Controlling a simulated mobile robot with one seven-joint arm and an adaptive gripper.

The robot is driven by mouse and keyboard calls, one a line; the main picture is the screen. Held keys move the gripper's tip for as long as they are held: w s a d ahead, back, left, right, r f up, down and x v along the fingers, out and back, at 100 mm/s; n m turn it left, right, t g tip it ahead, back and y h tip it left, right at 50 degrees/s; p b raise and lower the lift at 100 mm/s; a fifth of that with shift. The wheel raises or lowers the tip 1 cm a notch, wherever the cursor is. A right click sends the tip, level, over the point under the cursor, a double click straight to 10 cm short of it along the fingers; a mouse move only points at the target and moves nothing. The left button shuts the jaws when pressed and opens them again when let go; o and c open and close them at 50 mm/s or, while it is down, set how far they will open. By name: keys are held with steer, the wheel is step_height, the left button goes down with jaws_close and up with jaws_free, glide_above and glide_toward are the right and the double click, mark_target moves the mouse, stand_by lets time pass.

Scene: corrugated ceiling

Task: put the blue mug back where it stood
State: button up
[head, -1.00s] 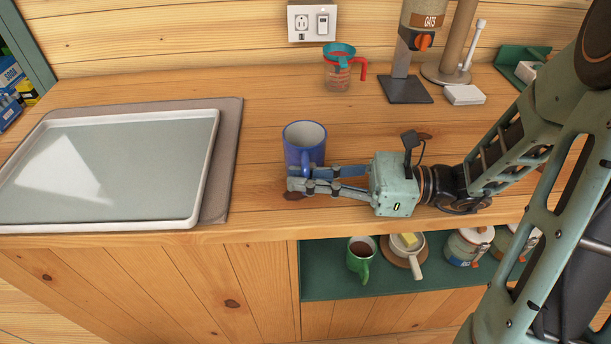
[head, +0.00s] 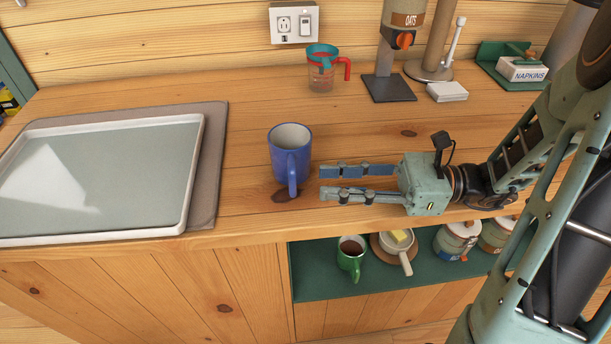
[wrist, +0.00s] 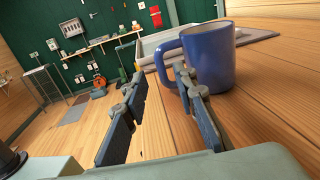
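The blue mug (head: 289,150) stands upright on the wooden counter, just right of the tray, its handle toward the front. My gripper (head: 325,183) is to the right of the mug, low over the counter, with its two fingers apart and nothing between them. In the head view a small gap separates the fingertips from the mug. In the wrist view the mug (wrist: 209,58) is ahead at the upper right, its handle to the left, beyond the open fingers (wrist: 160,80).
A white-rimmed tray (head: 190,190) lies on a grey mat at left. A measuring cup (head: 321,72), an oats dispenser (head: 388,88) and a napkin box (head: 522,69) stand at the back. A green mug (head: 350,262) sits on the shelf below. The counter behind my gripper is clear.

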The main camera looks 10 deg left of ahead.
steer(key=shift+w+d, duration=0.15)
steer(key=shift+d, duration=1.55)
